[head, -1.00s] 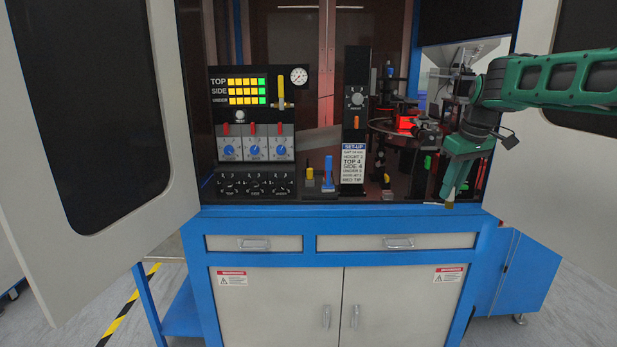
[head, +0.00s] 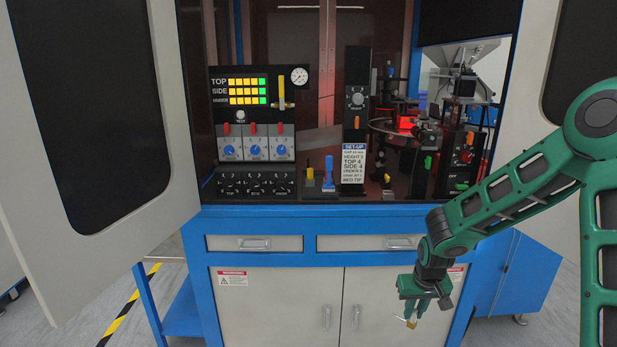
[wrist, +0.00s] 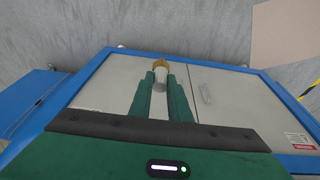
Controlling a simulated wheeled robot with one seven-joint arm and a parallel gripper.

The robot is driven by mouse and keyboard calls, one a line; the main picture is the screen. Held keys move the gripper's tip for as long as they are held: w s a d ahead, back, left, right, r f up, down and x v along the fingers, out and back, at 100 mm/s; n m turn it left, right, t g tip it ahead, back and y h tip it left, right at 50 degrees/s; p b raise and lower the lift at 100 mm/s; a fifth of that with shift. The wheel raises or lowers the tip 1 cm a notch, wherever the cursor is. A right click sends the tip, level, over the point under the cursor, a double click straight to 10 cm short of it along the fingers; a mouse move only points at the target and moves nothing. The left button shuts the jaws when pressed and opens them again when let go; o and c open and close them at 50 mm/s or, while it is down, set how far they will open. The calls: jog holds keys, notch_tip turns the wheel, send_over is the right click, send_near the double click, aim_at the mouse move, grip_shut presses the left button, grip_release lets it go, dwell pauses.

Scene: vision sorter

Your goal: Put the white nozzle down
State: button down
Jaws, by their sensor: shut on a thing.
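My gripper (head: 412,308) hangs low in front of the cabinet's right door, below the drawers. It is shut on the white nozzle, a small pale cylinder with a tan end (head: 411,323). In the wrist view the nozzle (wrist: 161,77) sits between the two green fingers, its tan end pointing away from my gripper. The nozzle is in the air and touches no surface that I can see. The fingers hide part of it.
The blue cabinet has two drawers (head: 255,243) and two grey doors (head: 281,305). Above them is a worktop with a control panel (head: 252,130), a yellow piece (head: 310,173), a blue piece (head: 328,165) and a set-up card (head: 353,163). An open door (head: 150,110) stands left.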

jog(key=shift+s+a+f, duration=0.1)
jog(key=shift+s+f, duration=0.9)
jog(key=shift+f, duration=0.1)
